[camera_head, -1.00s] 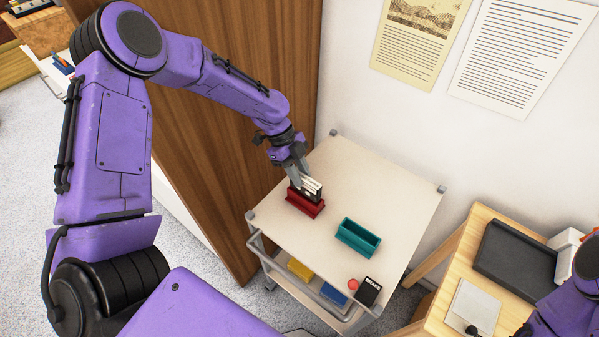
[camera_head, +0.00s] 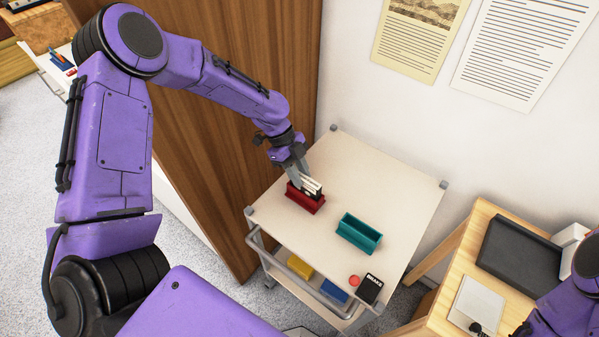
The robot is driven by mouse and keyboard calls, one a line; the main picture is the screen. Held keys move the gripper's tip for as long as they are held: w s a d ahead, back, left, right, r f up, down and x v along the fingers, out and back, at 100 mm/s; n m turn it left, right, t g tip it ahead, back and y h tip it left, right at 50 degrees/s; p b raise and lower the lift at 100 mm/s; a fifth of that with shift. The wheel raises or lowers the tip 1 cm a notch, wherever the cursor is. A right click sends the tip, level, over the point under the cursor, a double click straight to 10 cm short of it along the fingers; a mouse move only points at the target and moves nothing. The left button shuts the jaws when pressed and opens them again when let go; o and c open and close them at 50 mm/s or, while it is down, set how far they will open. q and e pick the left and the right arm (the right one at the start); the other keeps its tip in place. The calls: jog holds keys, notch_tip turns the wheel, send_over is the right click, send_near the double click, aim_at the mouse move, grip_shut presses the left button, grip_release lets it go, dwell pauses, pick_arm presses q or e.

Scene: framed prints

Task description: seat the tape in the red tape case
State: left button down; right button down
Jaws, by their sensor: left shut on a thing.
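The tape (camera_head: 313,186), black with a white label, stands upright in the mouth of the red tape case (camera_head: 304,203) on the cart top. Its lower part is hidden by the case wall, and I cannot tell whether it touches the bottom. My left gripper (camera_head: 302,179) comes down from the upper left and is shut on the tape's upper part, just above the case. My right arm (camera_head: 573,308) shows at the bottom right corner, but its gripper jaws are not in view.
Yellow (camera_head: 300,268) and blue (camera_head: 334,291) items lie on the shelf below. A wooden table (camera_head: 450,262) with a black tray (camera_head: 518,257) stands right.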

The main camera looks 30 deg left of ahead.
pick_arm(q)
jog(key=shift+f+b, duration=0.8)
jog(key=shift+f, duration=0.35)
jog(key=c, duration=0.8)
grip_release()
jog(key=shift+r, duration=0.1)
jog(key=v, duration=0.7)
jog(key=shift+r+b, duration=0.2)
jog(key=shift+b, duration=0.2)
jog(key=shift+a+r, duration=0.1)
